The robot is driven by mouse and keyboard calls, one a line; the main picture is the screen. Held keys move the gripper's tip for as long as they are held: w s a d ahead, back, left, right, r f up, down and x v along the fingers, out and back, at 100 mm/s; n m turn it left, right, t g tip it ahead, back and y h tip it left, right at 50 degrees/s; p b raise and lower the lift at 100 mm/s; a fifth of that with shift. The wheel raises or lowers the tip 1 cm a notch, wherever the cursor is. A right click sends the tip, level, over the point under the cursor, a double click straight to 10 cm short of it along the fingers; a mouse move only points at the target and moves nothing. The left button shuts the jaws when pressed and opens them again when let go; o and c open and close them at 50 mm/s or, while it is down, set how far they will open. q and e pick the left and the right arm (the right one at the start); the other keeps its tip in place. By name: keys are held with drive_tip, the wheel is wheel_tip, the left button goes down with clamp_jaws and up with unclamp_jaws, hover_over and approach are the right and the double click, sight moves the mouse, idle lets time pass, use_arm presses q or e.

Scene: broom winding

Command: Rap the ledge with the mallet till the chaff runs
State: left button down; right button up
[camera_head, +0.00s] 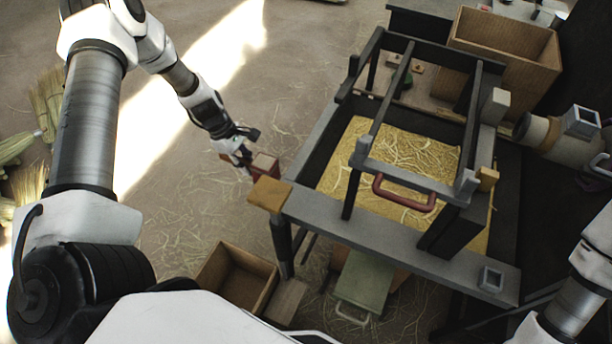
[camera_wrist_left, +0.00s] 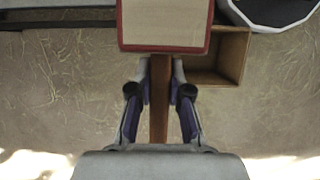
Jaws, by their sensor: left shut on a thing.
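My left gripper (camera_head: 244,157) is shut on the brown handle of the mallet (camera_wrist_left: 159,100). The mallet's head (camera_head: 264,164) has a pale face and red edges; it fills the top middle of the left wrist view (camera_wrist_left: 165,24). A tan wooden ledge (camera_head: 269,194) sits at the left corner of the dark frame. The mallet head is just above it in the head view; I cannot tell whether they touch. Yellow chaff (camera_head: 400,155) lies in the framed tray. My right gripper is out of view; only part of that arm shows at lower right.
A grey beam (camera_head: 400,238) runs along the tray's near side, with a red handle (camera_head: 404,195) above. An open wooden box (camera_head: 236,279) stands below, beside a green-grey pan (camera_head: 362,280). A larger box (camera_head: 505,50) stands at back right. Straw bundles (camera_head: 28,140) lie far left.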

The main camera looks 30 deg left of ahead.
sight(267, 164)
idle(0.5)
use_arm(q)
drive_tip(key=shift+w+d, duration=0.15)
drive_tip(key=shift+d, duration=0.05)
drive_tip(key=shift+n, duration=0.4)
drive_tip(key=d, duration=0.2)
drive_tip(key=d+r, duration=0.1)
drive_tip(key=d, duration=0.2)
drive_tip(key=d+r, duration=0.1)
drive_tip(key=d, duration=0.1)
drive_tip(key=shift+d+r+p, duration=0.15)
drive_tip(key=shift+d+p, duration=0.15)
drive_tip(key=shift+p, duration=0.05)
drive_tip(key=d+r+b, duration=0.1)
drive_tip(key=d+r, duration=0.1)
drive_tip(key=d, duration=0.6)
drive_tip(key=shift+w+d+r+m+b, duration=0.3)
drive_tip(key=shift+w+r+m, duration=0.05)
drive_tip(key=shift+w+m, duration=0.05)
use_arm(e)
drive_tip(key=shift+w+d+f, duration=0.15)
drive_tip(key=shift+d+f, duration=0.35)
